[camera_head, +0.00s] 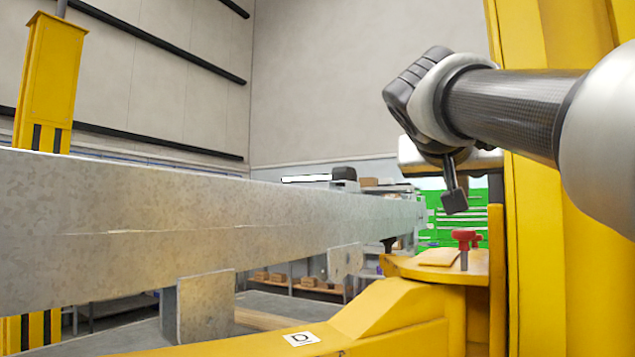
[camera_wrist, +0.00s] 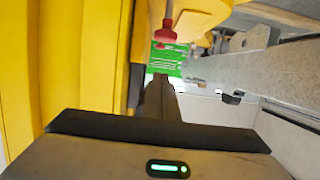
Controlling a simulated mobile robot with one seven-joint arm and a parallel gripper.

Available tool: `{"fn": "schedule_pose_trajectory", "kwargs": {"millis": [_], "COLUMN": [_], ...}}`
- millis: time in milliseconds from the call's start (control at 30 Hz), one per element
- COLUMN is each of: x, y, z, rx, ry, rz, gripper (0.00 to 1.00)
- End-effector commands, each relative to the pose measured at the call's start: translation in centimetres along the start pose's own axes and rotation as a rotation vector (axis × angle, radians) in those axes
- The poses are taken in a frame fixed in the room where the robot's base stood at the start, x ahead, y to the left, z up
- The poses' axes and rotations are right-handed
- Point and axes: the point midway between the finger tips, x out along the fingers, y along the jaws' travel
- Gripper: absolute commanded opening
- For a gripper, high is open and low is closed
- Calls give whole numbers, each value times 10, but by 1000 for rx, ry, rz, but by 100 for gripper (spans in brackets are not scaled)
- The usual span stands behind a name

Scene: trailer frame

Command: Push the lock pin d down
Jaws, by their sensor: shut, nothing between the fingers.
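The lock pin d, with a red T-shaped head (camera_head: 466,237) and a grey shaft, stands upright in the yellow bracket plate (camera_head: 400,267) at the right. A label "D" (camera_head: 301,339) is on the yellow arm in front of it. The pin's red head also shows at the top of the wrist view (camera_wrist: 166,31). My gripper (camera_head: 455,202) is shut and empty, with its fingertips pointing down. In the head view it appears just above and slightly left of the red head, with a gap between them. In the wrist view the shut fingers (camera_wrist: 160,90) are apart from the pin.
A yellow column (camera_head: 545,180) stands close to the right of my gripper. A long galvanised beam (camera_head: 200,230) runs across the left, with a small plate (camera_head: 205,307) below it. A green cabinet (camera_head: 440,217) and shelves are in the background.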

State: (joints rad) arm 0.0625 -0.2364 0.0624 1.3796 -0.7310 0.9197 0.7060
Motion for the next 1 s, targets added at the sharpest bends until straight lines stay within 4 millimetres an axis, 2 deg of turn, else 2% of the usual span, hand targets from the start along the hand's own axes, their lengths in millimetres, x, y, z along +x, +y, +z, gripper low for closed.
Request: {"fn": "schedule_pose_trajectory", "kwargs": {"millis": [33, 200, 300, 433, 1000], "x": [12, 46, 48, 50, 54], "y": [-1, 0, 0, 0, 0], "z": [0, 0, 20, 33, 45], "rx": [-1, -1, -1, -1, 0], "ry": [-3, -2, 0, 1, 1], "rz": [1, 1, -2, -2, -1], "gripper": [0, 0, 0, 0, 0]}}
